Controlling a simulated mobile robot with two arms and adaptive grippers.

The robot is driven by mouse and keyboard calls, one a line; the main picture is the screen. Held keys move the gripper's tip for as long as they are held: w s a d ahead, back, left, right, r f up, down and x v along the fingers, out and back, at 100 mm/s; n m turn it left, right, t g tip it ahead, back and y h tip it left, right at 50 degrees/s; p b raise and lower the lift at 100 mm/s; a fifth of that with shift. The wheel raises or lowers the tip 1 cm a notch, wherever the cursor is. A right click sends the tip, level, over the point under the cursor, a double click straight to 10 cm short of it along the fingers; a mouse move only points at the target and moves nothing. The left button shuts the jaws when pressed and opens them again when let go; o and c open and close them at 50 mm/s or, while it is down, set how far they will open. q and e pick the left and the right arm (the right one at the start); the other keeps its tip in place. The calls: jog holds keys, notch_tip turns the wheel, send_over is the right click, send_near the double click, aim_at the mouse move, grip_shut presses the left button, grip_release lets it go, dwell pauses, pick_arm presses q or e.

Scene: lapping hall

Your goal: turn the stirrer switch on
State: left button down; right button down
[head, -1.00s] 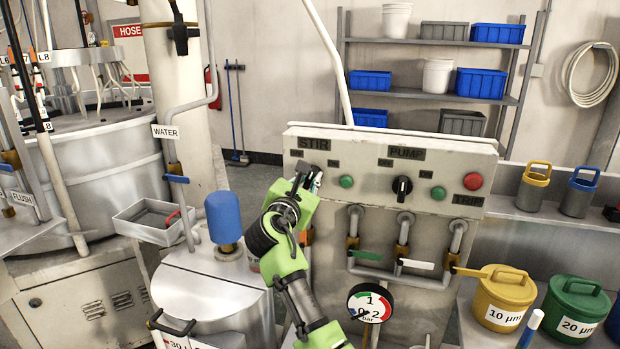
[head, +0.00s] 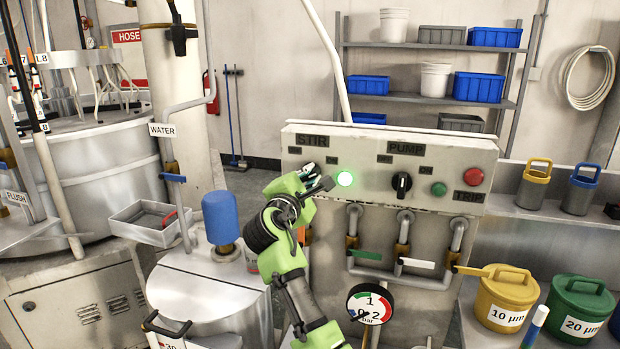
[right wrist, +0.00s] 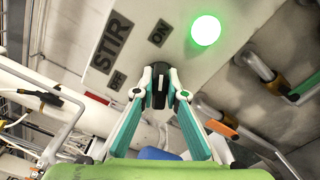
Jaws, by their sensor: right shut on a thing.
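The control panel (head: 365,160) carries the STIR label (head: 312,140) at its left end. The stirrer switch (right wrist: 159,88) is a dark knob between the fingertips of my right gripper in the right wrist view. My right gripper (head: 316,182) is shut on this knob, and its fingers hide most of it in the head view. The green stir lamp (head: 345,179) just right of the gripper glows brightly, and it also shows lit in the right wrist view (right wrist: 206,30). The ON label (right wrist: 159,33) and OFF label (right wrist: 117,81) lie around the knob. My left gripper is not in view.
Right of the stir lamp are the black pump knob (head: 402,183), an unlit green lamp (head: 439,188) and the red TRIP button (head: 473,176). Pipes with coloured valve levers and a pressure gauge (head: 370,304) stand below the panel. A blue-topped vessel (head: 221,217) is at the left.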

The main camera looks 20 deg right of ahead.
jog(key=shift+r, duration=0.1)
dwell(0.3)
jog(key=c, duration=2)
grip_release()
jog(key=shift+c, duration=0.2)
jog(key=shift+w, duration=0.1)
jog(key=v, duration=0.7)
jog(key=shift+a, duration=0.15)
jog(key=shift+s+f, duration=0.25)
